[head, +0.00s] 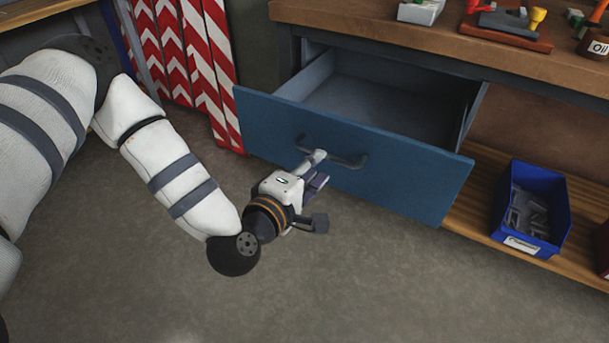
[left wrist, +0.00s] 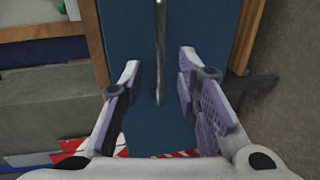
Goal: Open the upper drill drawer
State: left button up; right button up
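The drawer (head: 420,184) under the workbench has a blue front and stands well pulled out, and the part of its grey inside that shows is empty. Its dark bar handle (head: 346,162) is on the front and also shows in the left wrist view (left wrist: 161,40). My left gripper (head: 319,170) is at the handle. In the left wrist view its two purple-padded fingers (left wrist: 160,72) are spread apart, with the handle bar between them and a gap on both sides. My right gripper is not in view.
A blue bin (head: 562,205) with grey parts stands on the lower wooden shelf (head: 478,226), right of the drawer. Red-and-white chevron boards (head: 185,55) stand behind my left arm. Small items lie on the workbench top (head: 450,42). The floor in front is clear.

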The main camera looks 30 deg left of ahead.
pick_arm(q)
jog(key=v, duration=0.6)
jog(key=s+d+f+m+g+h+p, duration=0.3)
jog(key=s+d+f+m+g, duration=0.35)
jog(key=s+f, duration=0.2)
jog(key=s+a+f+m+g+p, duration=0.1)
jog(key=s+f+m+g, duration=0.2)
jog(key=s, duration=0.4)
jog(key=s+a+f+m+g+p, duration=0.1)
jog(key=s+f+m+g, duration=0.15)
jog(key=s, duration=0.45)
jog(key=s+a+m+g+y+p, duration=0.1)
jog(key=s+a+m+g+y, duration=0.2)
jog(key=s, duration=1.1)
jog(key=a+m+g, duration=0.2)
jog(key=a+g, duration=0.1)
jog(key=a, duration=0.1)
jog(key=shift+y, duration=0.3)
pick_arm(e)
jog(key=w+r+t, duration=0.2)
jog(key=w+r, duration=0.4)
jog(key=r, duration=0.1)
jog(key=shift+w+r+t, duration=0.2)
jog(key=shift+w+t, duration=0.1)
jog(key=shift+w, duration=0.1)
pick_arm(q)
jog(key=shift+w+r, duration=0.1)
